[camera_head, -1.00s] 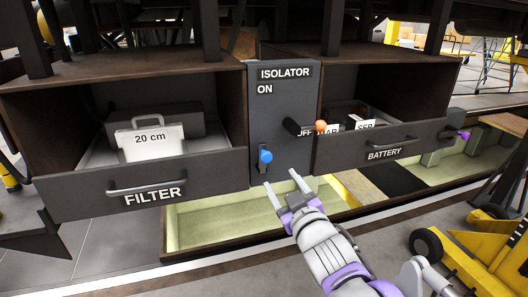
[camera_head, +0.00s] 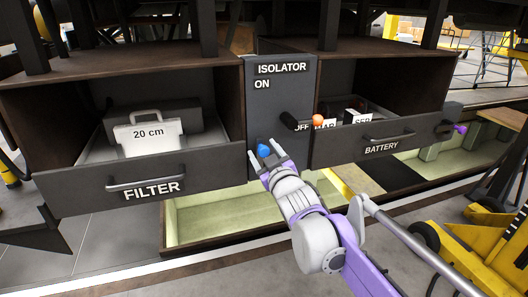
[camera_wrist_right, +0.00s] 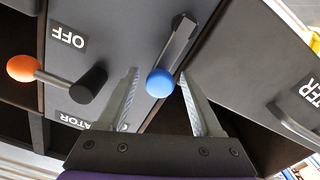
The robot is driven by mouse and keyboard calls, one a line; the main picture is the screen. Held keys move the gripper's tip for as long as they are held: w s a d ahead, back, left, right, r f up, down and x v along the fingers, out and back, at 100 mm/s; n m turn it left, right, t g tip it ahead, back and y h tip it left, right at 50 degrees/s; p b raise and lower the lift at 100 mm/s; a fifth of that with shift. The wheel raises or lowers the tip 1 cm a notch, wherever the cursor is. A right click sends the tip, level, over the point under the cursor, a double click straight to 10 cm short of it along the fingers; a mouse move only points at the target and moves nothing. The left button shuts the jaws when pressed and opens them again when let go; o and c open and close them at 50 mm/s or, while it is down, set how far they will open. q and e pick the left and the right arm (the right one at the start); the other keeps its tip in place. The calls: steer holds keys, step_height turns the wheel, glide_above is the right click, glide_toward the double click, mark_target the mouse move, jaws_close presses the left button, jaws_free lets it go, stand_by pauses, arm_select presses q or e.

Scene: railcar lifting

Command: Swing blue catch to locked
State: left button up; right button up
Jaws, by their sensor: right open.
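The blue catch is a short dark lever with a blue ball knob (camera_head: 263,151) low on the isolator panel (camera_head: 262,110). In the right wrist view the blue knob (camera_wrist_right: 160,83) lies just beyond and between my fingertips, with its dark lever arm (camera_wrist_right: 180,42) behind it. My right gripper (camera_head: 264,161) is open at the knob; I cannot tell whether a finger touches it. The isolator handle, a dark lever with an orange ball (camera_head: 317,120), points toward OFF and also shows in the right wrist view (camera_wrist_right: 22,68). My left gripper is not in view.
A pale trough (camera_head: 215,215) lies below. Yellow equipment (camera_head: 490,240) stands at the right.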

jaws_close()
stand_by(0.3)
stand_by(1.1)
